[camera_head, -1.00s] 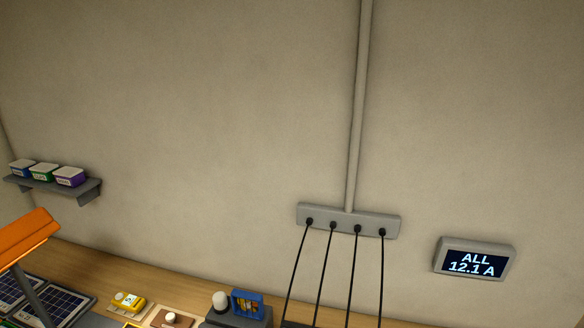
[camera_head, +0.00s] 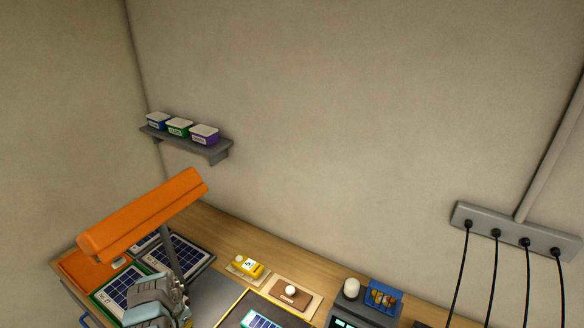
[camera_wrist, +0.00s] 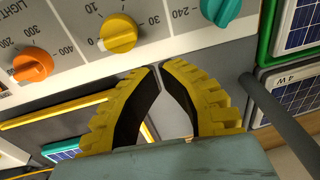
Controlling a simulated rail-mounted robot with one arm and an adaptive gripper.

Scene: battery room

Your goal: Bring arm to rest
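My gripper (camera_wrist: 159,68) shows in the wrist view with its two yellow-and-black fingers curved together. Their tips meet or nearly meet, and nothing shows between them. Behind the tips is a pale panel (camera_wrist: 185,18) with an orange knob (camera_wrist: 33,64), a yellow knob (camera_wrist: 118,33) and another knob partly cut off at the top. I cannot tell the exact gap to the panel. In the head view, a grey-teal part of my arm (camera_head: 155,300) is at the lower left, in front of the bench; the fingertips are not clear there.
An orange lamp (camera_head: 140,215) on a grey post stands over the bench (camera_head: 235,227). Solar panels (camera_head: 183,254), a yellow device (camera_head: 247,265) and a brown switch block (camera_head: 290,293) lie on it. A shelf (camera_head: 190,143) holds three boxes. Cables hang from a wall strip (camera_head: 480,227).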

